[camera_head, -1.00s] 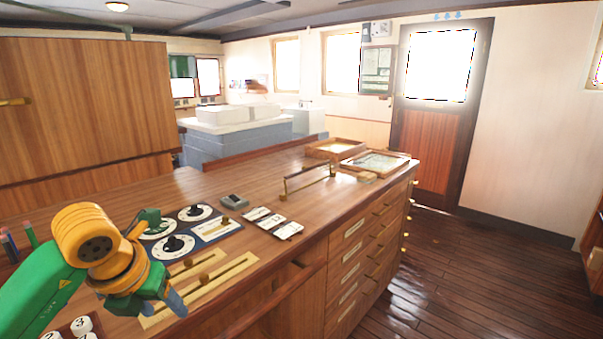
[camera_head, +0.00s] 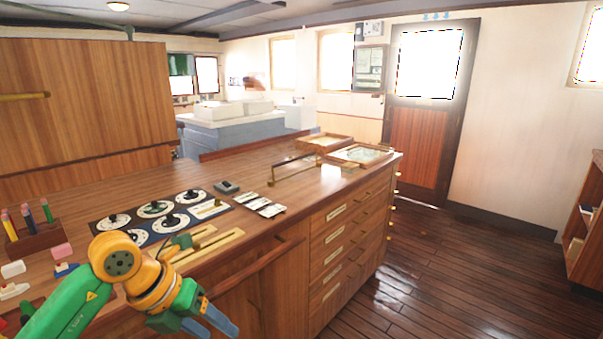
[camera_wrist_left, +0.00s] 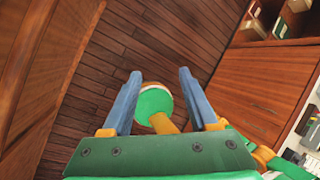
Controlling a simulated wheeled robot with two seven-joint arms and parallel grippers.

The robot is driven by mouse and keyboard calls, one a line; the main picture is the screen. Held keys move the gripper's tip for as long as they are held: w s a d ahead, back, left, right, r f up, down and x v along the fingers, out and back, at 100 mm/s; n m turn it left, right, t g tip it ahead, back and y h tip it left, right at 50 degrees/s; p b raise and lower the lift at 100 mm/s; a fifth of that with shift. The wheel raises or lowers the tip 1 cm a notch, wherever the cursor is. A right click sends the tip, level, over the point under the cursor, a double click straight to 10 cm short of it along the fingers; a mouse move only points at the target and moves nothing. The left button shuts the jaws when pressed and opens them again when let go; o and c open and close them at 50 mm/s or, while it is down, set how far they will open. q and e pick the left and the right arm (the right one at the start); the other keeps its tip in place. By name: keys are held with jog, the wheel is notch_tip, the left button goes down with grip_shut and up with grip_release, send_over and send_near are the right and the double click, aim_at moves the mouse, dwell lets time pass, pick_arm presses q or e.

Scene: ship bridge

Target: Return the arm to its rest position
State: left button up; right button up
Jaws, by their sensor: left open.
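My left arm, green and orange, comes in at the lower left of the head view. My left gripper (camera_head: 213,324) has blue fingers pointing down and to the right, in front of the wooden console's (camera_head: 120,185) near edge. In the left wrist view the gripper (camera_wrist_left: 160,78) is open. Its two fingers stand apart with nothing held between them. Beyond them shows a round green and orange part, which looks like part of my own body, over the dark plank floor (camera_wrist_left: 105,70). My right gripper is not in view.
The console top carries a dial panel (camera_head: 152,217), brass slider plates (camera_head: 205,246), a pen holder (camera_head: 36,238) and small blocks. A brass rail (camera_head: 292,172) and shallow trays (camera_head: 357,155) are farther back. The floor (camera_head: 440,270) on the right is clear.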

pick_arm(q)
jog(key=w+d+f+n+t+h, duration=0.1)
jog(key=d+f+n+h, duration=0.15)
jog(key=d+h, duration=0.35)
jog(key=d+f+n+h, duration=0.1)
jog(key=d+n+h, duration=0.2)
jog(key=d+h, duration=0.25)
jog(key=w+a+f+n+t+y, duration=0.1)
jog(key=a+f+n+t+y, duration=0.4)
jog(key=f+n, duration=0.55)
jog(key=a+f+n+t+y, duration=0.45)
jog(key=f+n, duration=0.45)
jog(key=f, duration=0.3)
jog(key=s+a+f+n+g+y, duration=0.3)
jog(key=s+f, duration=0.5)
jog(key=s+a+f+n+g+y, duration=0.2)
jog(key=s+a+f+n, duration=0.1)
jog(key=s+f, duration=0.4)
jog(key=s+f+n+g, duration=0.1)
jog(key=s+f+g, duration=0.2)
jog(key=s, duration=0.8)
jog(key=s+f+n+g+y, duration=0.1)
jog(key=s+f+g, duration=0.3)
jog(key=s, duration=0.7)
jog(key=shift+s+d+f+n, duration=0.2)
jog(key=shift+s+n, duration=0.1)
jog(key=shift+n, duration=0.4)
